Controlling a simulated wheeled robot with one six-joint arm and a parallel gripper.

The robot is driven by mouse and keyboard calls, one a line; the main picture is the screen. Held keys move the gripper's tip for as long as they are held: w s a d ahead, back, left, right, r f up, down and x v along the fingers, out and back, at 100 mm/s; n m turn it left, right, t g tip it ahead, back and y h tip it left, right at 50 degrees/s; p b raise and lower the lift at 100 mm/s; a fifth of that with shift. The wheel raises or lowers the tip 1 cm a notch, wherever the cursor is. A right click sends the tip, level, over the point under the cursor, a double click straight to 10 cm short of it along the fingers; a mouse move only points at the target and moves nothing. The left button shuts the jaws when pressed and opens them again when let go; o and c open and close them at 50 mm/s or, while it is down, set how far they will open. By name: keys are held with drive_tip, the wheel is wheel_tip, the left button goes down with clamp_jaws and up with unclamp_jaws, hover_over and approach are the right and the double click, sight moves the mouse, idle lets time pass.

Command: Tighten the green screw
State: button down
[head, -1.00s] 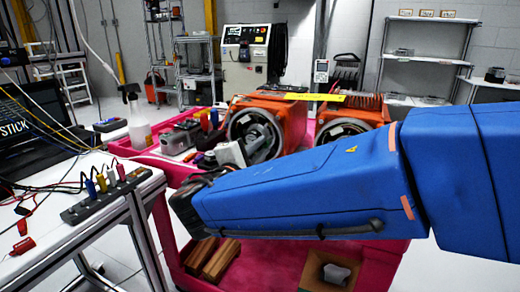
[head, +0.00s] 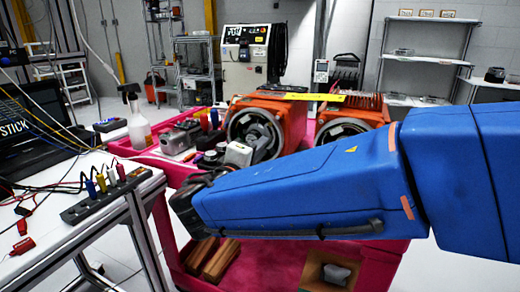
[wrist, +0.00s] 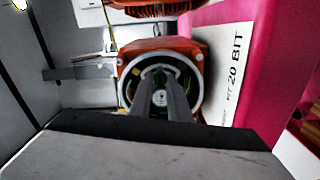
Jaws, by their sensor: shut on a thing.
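My gripper (wrist: 160,86) is shut, its two dark fingers reaching into the round opening of an orange servo motor (wrist: 188,49) in the wrist view. The fingertips are down inside the metal ring, at the encoder's face. The green screw cannot be made out; the fingers cover the spot where they grip. In the head view my gripper's pale housing (head: 238,153) is in front of the left orange motor (head: 278,104), and my blue arm hides part of it.
A second orange motor (head: 352,108) stands to the right on the pink cart (head: 165,205). A grey box (head: 180,138) and small parts lie to the left. A card marked 20 BIT (wrist: 235,70) lies beside the motor. The white bench (head: 50,225) is at left.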

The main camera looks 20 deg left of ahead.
drive_tip(key=shift+f, duration=0.1)
drive_tip(key=c, duration=1.6)
unclamp_jaws()
drive_tip(key=shift+c, duration=0.2)
drive_tip(key=shift+s, duration=0.1)
drive_tip(key=s+a, duration=0.1)
drive_tip(key=s, duration=1.6)
drive_tip(key=shift+s+a, duration=0.15)
drive_tip(key=shift+a, duration=0.05)
